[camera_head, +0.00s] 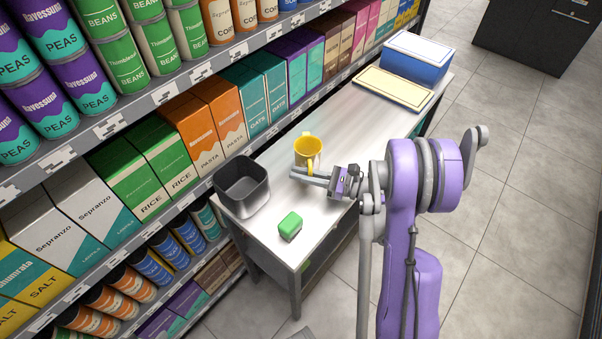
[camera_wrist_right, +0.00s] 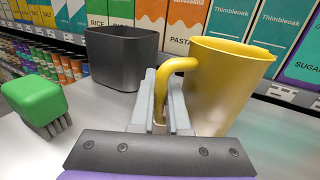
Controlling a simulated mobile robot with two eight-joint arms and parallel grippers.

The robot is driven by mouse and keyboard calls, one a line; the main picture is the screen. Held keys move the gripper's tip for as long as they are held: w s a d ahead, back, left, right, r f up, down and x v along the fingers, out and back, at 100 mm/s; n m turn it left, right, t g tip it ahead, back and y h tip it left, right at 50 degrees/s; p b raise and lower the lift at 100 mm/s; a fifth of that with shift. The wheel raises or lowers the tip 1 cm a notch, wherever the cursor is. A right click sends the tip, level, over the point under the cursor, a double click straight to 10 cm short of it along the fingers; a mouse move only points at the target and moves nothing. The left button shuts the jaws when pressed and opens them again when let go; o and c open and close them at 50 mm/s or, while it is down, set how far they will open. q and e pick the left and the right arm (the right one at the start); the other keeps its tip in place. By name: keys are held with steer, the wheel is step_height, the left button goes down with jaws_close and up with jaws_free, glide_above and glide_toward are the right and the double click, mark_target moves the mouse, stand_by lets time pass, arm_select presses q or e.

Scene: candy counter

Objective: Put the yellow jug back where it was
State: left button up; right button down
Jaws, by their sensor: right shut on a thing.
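The yellow jug (camera_head: 309,147) stands upright over the white counter, towards its back edge by the shelf. In the right wrist view the jug (camera_wrist_right: 226,82) fills the right half, with its handle on the left side. My right gripper (camera_head: 303,176) is shut on that handle; in the wrist view its two fingers (camera_wrist_right: 166,100) sit on either side of the lower handle. I cannot tell whether the jug's base touches the counter. My left gripper is not in view.
A dark grey open bin (camera_head: 225,203) and a green brush (camera_head: 290,225) stand on the counter (camera_head: 262,232) left of the jug. A blue box (camera_head: 418,58) and a cream-topped box (camera_head: 394,88) are at the far end. Stocked shelves line the back.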

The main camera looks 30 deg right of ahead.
steer(key=c, duration=0.9)
jaws_free()
steer(key=shift+s+d+r, duration=0.15)
steer(key=b+v, duration=0.1)
steer(key=v, duration=1)
steer(key=shift+s+d, duration=0.15)
steer(key=shift+s, duration=0.15)
